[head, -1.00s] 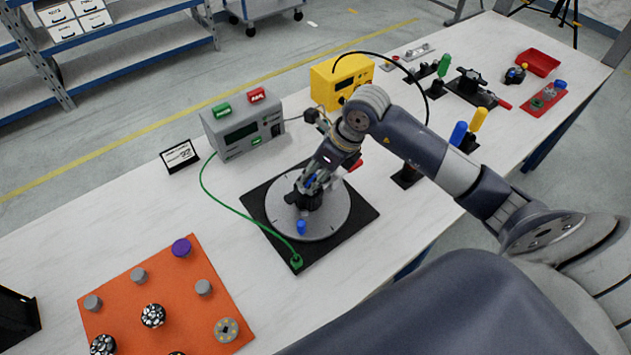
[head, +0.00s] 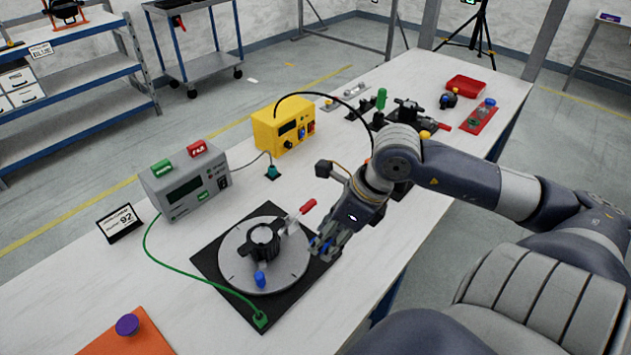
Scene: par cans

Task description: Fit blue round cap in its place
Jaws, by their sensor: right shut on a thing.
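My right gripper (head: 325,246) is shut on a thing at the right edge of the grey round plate. Bits of blue show at its fingers, but I cannot make out the held thing or tell whether it is the blue round cap. The grey round plate (head: 240,268) lies on a black base (head: 215,262). A black round fixture (head: 264,240) stands on the plate, with a red-handled clamp (head: 306,208) beside it. A small blue knob-like part (head: 260,279) stands at the plate's front. My left gripper is not in view.
A grey test box (head: 185,190) and a yellow box (head: 283,127) stand behind the plate. A green cable (head: 170,261) runs to the black base's front corner. An orange mat (head: 140,338) with a purple cap (head: 127,325) is at lower left. A red tray (head: 466,86) is far right.

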